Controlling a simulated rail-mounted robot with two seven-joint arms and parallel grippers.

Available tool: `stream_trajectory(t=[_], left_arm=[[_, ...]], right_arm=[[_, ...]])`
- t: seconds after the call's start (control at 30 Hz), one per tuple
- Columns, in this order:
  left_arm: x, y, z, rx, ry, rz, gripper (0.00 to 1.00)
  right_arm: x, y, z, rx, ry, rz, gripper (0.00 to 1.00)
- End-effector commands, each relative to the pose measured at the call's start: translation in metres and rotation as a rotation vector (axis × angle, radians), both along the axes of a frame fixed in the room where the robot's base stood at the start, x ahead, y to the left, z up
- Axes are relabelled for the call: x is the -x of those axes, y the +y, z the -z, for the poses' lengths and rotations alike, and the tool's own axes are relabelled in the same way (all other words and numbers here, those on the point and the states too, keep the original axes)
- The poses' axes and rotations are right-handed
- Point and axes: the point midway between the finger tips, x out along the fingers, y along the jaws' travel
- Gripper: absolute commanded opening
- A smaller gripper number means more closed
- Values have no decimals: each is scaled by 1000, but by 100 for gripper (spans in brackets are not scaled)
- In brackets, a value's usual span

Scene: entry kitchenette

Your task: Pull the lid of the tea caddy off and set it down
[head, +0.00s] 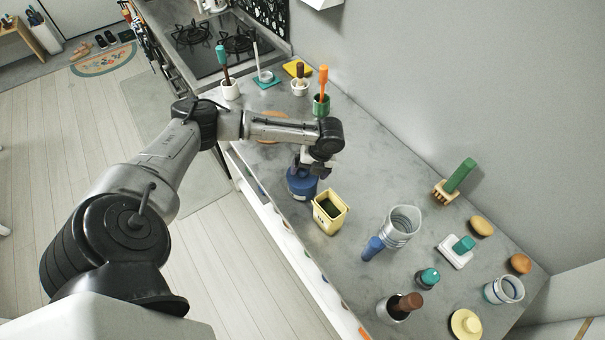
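A blue round canister (301,186), which looks like the tea caddy, stands on the grey counter near its front edge. My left gripper (312,169) points down at its top from above. The gripper and wrist cover much of the canister's top, so I cannot make out the lid's edge or whether the fingers touch it. The fingers are too small and dark to tell whether they are open or shut. My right gripper is not in view.
A yellow square tin (329,225), dark green inside, stands close to the canister's right. A ribbed metal container (402,222) and blue item (372,248) are farther right. Green and white pots with handled tools stand behind. Bare counter (375,180) lies right of the gripper.

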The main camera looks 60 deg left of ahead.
Motion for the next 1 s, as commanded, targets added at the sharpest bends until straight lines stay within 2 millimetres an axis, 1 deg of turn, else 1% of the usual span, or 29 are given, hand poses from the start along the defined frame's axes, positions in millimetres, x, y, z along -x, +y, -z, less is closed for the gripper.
stream_trajectory(t=[0.03, 0.07, 0.4, 0.5, 0.77, 1.0], left_arm=[[0, 0, 0, 0, 0, 0, 83], [0, 0, 0, 0, 0, 0, 80], [0, 0, 0, 0, 0, 0, 47], [0, 0, 0, 0, 0, 0, 40], [0, 0, -4, 0, 0, 0, 40], [0, 0, -11, 0, 0, 0, 40]], right_arm=[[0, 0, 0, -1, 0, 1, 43], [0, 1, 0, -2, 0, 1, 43], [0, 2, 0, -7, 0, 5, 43], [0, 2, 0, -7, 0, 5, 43], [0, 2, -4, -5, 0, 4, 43], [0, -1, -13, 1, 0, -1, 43]])
